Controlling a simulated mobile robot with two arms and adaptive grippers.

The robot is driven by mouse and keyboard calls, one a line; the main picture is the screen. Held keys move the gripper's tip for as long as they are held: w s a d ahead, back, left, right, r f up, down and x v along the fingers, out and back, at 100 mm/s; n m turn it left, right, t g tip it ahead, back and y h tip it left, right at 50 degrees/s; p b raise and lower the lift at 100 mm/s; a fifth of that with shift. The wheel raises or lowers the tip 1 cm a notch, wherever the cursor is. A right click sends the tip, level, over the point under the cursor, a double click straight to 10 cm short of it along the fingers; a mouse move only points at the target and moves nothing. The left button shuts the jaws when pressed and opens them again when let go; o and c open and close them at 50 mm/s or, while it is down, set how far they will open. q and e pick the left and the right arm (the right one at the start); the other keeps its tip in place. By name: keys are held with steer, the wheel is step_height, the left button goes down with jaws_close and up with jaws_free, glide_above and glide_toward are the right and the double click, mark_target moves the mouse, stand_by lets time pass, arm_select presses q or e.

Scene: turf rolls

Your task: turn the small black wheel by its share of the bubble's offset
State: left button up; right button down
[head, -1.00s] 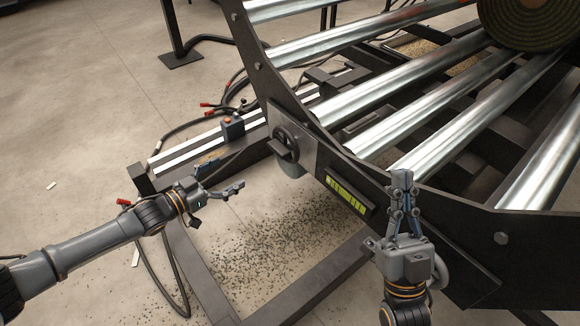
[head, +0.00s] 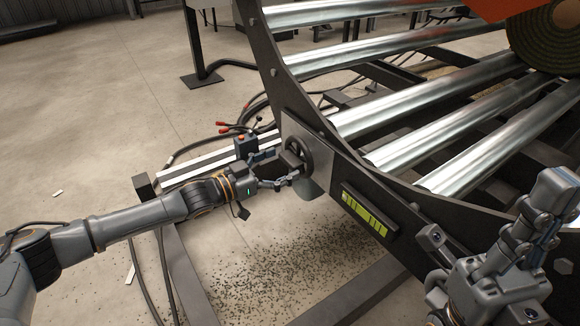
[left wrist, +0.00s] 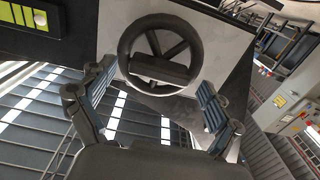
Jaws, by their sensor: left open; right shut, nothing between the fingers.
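The small black wheel (head: 303,150) is mounted on a grey plate on the side of the roller frame. In the left wrist view the wheel (left wrist: 160,68) shows its spokes and a thick dark bar across it. My left gripper (head: 283,172) is open just in front of the wheel. In the left wrist view its fingers (left wrist: 155,95) spread to either side of the wheel's lower part, with no clear contact. My right gripper (head: 553,190) is shut and empty at the right.
The black side plate (head: 330,165) carries shiny rollers (head: 425,100), with a turf roll (head: 550,40) at top right. A small control box (head: 246,146) stands behind my left gripper. Cables and dark crumbs lie on the floor, which is open at the left.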

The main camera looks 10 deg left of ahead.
arm_select(q)
steer(key=shift+b+x, duration=0.3)
steer(key=shift+x, duration=1.1)
steer(key=shift+s+a+r, duration=0.1)
steer(key=shift+a+r, duration=0.05)
steer(key=shift+a, duration=0.05)
steer(key=c, duration=1.2)
